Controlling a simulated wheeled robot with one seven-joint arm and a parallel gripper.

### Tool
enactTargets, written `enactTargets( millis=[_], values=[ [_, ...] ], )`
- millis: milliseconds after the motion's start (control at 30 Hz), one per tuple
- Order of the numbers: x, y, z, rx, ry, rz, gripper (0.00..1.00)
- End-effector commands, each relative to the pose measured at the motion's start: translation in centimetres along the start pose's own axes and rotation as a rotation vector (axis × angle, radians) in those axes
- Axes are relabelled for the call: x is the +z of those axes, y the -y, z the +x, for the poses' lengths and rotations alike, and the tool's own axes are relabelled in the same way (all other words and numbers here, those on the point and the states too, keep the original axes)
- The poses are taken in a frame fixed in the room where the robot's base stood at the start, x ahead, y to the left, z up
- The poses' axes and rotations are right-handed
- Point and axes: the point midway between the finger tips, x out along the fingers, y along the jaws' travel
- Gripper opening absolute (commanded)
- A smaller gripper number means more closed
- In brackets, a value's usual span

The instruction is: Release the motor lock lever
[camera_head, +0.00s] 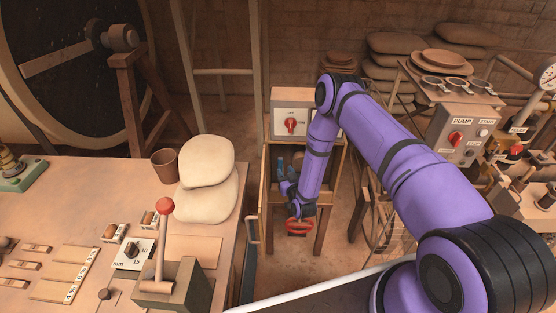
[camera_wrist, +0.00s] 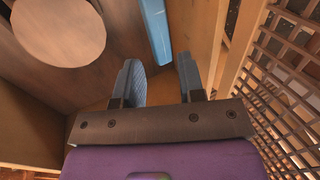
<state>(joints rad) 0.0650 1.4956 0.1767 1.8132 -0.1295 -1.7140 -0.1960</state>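A light-blue bar (camera_wrist: 156,28), which may be the handle of the motor lock lever, stands at the top middle of the wrist view. My gripper (camera_wrist: 160,70) is open and empty, its two blue-grey fingers apart. The bar lies beyond the fingertips, roughly in line with the gap, and does not sit between them. In the head view my arm reaches down to a wooden stand below a switch box (camera_head: 291,112) with a red knob. My gripper (camera_head: 286,184) is partly hidden there, with blue (camera_head: 298,160) showing beside it. The lever's pivot is not visible.
Wooden panels and a round wooden disc (camera_wrist: 58,30) are left of the fingers; a slatted lattice (camera_wrist: 285,90) is at right. In the head view, a bench with a red-knobbed lever (camera_head: 165,204) is at left, a pump panel (camera_head: 462,133) at right.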

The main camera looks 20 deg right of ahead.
Motion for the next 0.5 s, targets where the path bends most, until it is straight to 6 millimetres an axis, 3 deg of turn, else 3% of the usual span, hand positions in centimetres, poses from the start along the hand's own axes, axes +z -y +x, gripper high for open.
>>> enactTargets(
  millis=[200,500],
  values=[
    [0.0,0.0,4.0,0.001,-0.003,0.000,0.36],
    [0.0,0.0,7.3,0.000,-0.001,0.000,0.36]
  ],
)
